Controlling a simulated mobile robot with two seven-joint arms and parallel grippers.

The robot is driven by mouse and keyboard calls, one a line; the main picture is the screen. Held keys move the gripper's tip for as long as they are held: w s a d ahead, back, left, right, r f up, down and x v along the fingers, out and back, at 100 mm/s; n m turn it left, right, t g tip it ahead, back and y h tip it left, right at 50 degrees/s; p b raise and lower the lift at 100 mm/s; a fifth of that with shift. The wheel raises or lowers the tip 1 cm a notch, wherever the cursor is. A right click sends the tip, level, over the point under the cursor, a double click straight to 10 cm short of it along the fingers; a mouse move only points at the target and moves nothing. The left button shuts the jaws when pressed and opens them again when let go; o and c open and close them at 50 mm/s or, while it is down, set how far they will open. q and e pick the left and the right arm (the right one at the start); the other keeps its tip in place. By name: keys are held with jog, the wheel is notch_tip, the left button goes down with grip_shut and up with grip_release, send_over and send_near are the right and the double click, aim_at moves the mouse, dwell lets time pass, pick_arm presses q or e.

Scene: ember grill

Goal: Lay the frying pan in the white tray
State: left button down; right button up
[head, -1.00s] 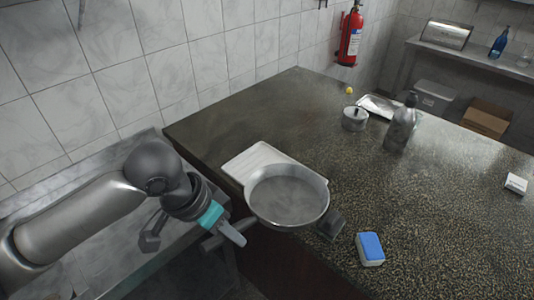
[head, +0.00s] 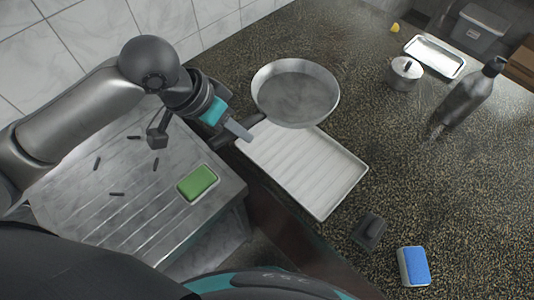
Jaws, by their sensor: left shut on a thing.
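The frying pan (head: 296,94) is a round grey metal pan with a dark handle (head: 238,132) pointing to the lower left. My left gripper (head: 240,130) is shut on the handle. The white tray (head: 318,180) is ribbed and lies on the dark speckled counter near its front left edge. The pan shows at the tray's far end and covers its upper edge. I cannot tell whether the pan touches the tray. My right gripper is not in view.
A dark small block (head: 369,231) and a blue-and-white sponge (head: 413,266) lie right of the tray. A pot (head: 404,74), metal tray (head: 435,56) and bottle (head: 468,95) stand farther back. A green sponge (head: 198,183) lies on the metal drainboard (head: 120,200) at left.

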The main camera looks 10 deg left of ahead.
pick_arm(q)
notch_tip(320, 180, down, 20)
jog(key=b, duration=0.2)
jog(key=shift+r, duration=0.15)
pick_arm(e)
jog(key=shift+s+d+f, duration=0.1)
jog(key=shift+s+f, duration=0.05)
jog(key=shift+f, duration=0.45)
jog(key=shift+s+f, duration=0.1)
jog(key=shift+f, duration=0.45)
pick_arm(q)
jog(key=shift+s, duration=0.1)
jog(key=c, duration=0.7)
grip_release()
jog(key=shift+f, duration=0.2)
jog(key=shift+r, duration=0.1)
jog(key=p+v, duration=0.1)
jog(key=v, duration=1.1)
jog(key=shift+d+r, duration=0.1)
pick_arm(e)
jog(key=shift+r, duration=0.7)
